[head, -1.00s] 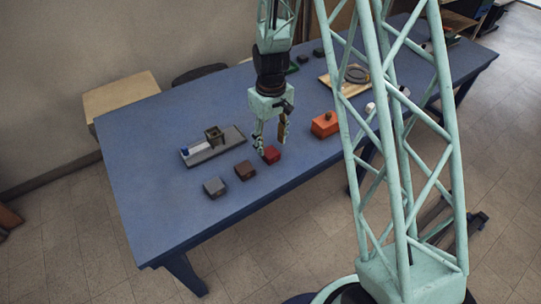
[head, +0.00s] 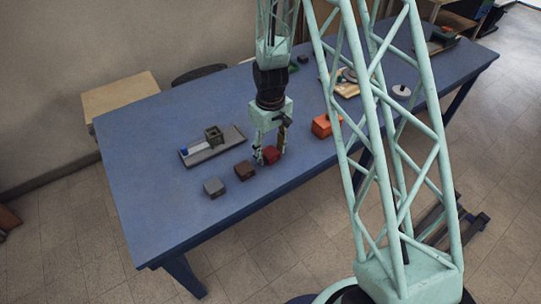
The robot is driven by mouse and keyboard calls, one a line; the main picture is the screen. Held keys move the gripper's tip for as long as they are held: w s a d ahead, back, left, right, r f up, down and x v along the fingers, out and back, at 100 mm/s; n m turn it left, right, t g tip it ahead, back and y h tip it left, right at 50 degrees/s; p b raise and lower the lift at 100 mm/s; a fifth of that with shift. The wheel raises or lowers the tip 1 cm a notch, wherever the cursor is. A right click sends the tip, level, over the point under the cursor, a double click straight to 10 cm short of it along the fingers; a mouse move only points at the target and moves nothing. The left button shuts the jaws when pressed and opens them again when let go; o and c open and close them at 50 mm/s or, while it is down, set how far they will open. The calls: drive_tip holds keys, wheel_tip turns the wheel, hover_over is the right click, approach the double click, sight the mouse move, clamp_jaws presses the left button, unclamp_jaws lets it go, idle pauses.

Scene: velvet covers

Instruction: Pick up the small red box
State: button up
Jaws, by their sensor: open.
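The small red box (head: 272,155) sits on the blue table (head: 160,140) near its front edge, at the right end of a short row of small boxes. My gripper (head: 269,153) points down and is open. Its fingers are low at the box, one at its left side and one at its right and behind. I cannot tell whether either finger touches it. Part of the box is hidden by the gripper.
A brown box (head: 244,170) and a grey box (head: 214,187) stand close to the left. A grey tray (head: 228,148) with small items lies behind them. An orange box (head: 321,126) stands to the right. The table's left part is clear.

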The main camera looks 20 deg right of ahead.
sight(270, 152)
idle(0.3)
drive_tip(key=c, duration=0.9)
drive_tip(key=shift+c, duration=0.2)
drive_tip(key=shift+r, duration=0.15)
drive_tip(key=shift+r+p, duration=0.4)
drive_tip(key=shift+r, duration=1.15)
drive_tip(key=s+r, duration=0.1)
drive_tip(key=s, duration=1.5)
drive_tip(key=shift+d+r+p, duration=0.3)
drive_tip(key=shift+d+p, duration=0.05)
drive_tip(key=shift+p, duration=0.05)
